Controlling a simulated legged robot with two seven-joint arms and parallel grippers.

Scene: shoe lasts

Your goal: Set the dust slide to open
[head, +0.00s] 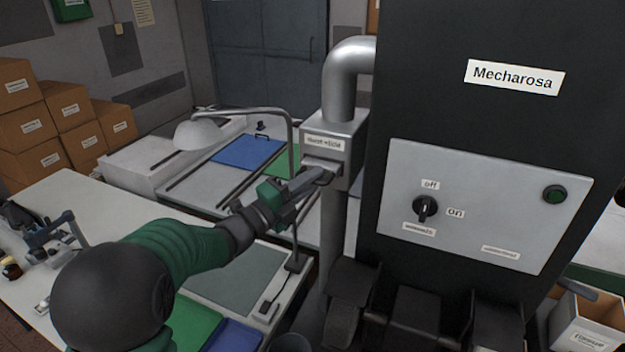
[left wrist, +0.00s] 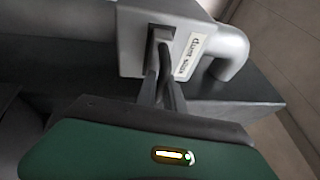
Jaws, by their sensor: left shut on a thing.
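The dust slide (head: 322,163) is a grey metal box with a small label, set in the silver duct pipe left of the black machine. Its box (left wrist: 130,45) and label also show in the left wrist view. My left gripper (head: 322,177) reaches it from the left and is shut on the slide's handle (left wrist: 160,34) at the front of the box. The fingers partly hide the handle, and I cannot tell how far the slide is pulled out. My right gripper is not in view.
The black machine (head: 500,40) marked Mecharosa stands at the right, with a grey panel (head: 480,205) bearing an off/on knob and a green button. A desk lamp (head: 200,135) arches over the tables behind my left arm. Cardboard boxes (head: 70,130) are stacked at the left.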

